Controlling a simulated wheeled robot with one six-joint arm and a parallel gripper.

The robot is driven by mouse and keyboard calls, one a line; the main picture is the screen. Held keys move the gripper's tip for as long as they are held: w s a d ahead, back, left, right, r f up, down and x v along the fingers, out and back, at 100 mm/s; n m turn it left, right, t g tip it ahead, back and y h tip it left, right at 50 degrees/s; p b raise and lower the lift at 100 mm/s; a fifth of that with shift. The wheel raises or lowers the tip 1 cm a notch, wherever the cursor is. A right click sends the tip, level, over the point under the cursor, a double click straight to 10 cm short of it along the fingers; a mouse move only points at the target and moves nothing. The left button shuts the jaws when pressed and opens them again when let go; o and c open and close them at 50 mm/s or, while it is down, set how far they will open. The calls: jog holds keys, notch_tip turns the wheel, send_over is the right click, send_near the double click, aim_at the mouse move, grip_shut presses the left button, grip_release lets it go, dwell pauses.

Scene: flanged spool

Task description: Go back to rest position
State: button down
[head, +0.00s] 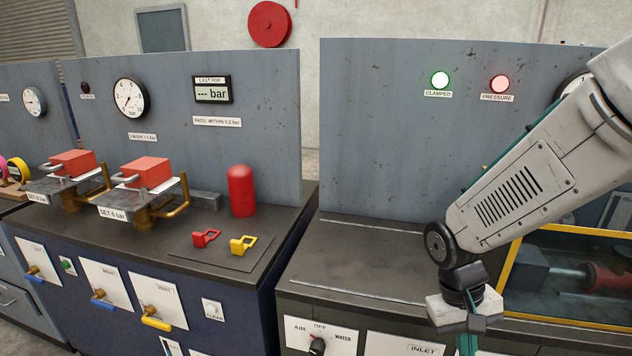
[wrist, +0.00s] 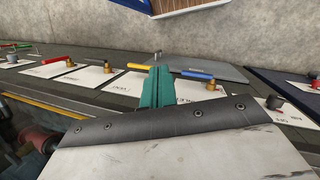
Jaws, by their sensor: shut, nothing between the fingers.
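My gripper (head: 467,344) hangs at the end of my arm at the lower right of the head view, pointing down in front of the right bench. In the wrist view its teal fingers (wrist: 157,86) are together with nothing between them. A red part on a shaft (head: 605,279), perhaps the spool, lies inside the yellow-framed enclosure (head: 513,264) to the right of my gripper. My arm hides part of that enclosure.
The right bench top (head: 365,262) is mostly clear. Its front has an AIR/OFF/WATER knob (head: 317,345). A green CLAMPED lamp (head: 440,79) and a red PRESSURE lamp (head: 499,84) are lit. The left bench carries a red cylinder (head: 241,190) and two red-topped valves.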

jog(key=s+r+t+y, duration=0.1)
jog(key=s+r+t, duration=0.1)
jog(key=s+r, duration=0.3)
jog(key=s+r+t+y, duration=0.1)
jog(key=s+r+t, duration=0.1)
jog(key=s+r, duration=0.4)
notch_tip(320, 180, up, 6)
jog(key=shift+d+f, duration=0.1)
jog(key=shift+d, duration=0.2)
dwell(0.4)
